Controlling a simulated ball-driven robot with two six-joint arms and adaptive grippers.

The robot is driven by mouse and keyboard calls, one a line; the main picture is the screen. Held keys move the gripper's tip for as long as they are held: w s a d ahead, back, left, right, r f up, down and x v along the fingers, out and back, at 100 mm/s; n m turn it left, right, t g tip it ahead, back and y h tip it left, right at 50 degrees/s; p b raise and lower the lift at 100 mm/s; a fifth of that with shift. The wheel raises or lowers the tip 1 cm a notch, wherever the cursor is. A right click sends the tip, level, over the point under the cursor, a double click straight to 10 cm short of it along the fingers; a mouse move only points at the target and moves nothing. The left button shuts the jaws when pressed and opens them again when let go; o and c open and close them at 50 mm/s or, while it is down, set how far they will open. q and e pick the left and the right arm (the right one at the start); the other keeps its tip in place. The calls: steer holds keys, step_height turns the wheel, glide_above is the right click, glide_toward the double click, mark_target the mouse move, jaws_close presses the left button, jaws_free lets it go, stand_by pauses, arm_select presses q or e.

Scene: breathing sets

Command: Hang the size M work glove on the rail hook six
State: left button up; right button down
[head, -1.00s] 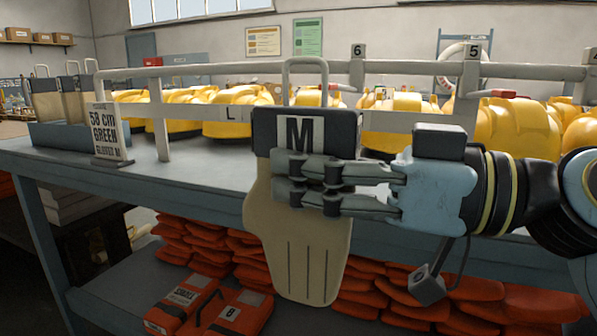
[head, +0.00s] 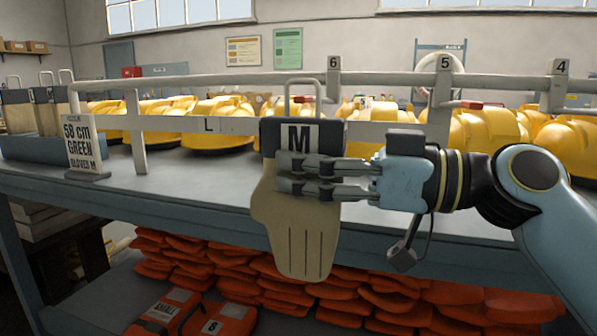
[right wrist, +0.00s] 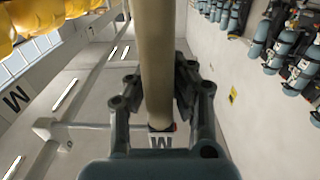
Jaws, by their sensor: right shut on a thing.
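The size M work glove (head: 297,235) is tan with a dark cuff, a white M label and a wire loop on top. It hangs upright, fingers down, in front of the rail (head: 230,82). My right gripper (head: 285,175) is shut on it just below the label. In the right wrist view the glove (right wrist: 157,60) shows edge-on between the fingers. The number 6 tag (head: 334,63) stands on the rail, a little right of the loop. Hook six itself is not clear behind the loop and rail. My left gripper is not in view.
Tags 5 (head: 444,64) and 4 (head: 561,68) stand farther right along the rail. Yellow helmets (head: 215,125) sit behind it. A sign card (head: 80,143) and a blue bin (head: 30,147) of gloves stand at the left. Orange packs (head: 385,290) fill the shelf below.

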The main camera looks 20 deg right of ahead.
steer(key=w+d+f+b, duration=0.1)
steer(key=w+d+b, duration=0.2)
steer(key=w, duration=0.2)
steer(key=shift+d, duration=0.15)
stand_by(0.6)
steer(key=shift+f, duration=0.1)
stand_by(0.5)
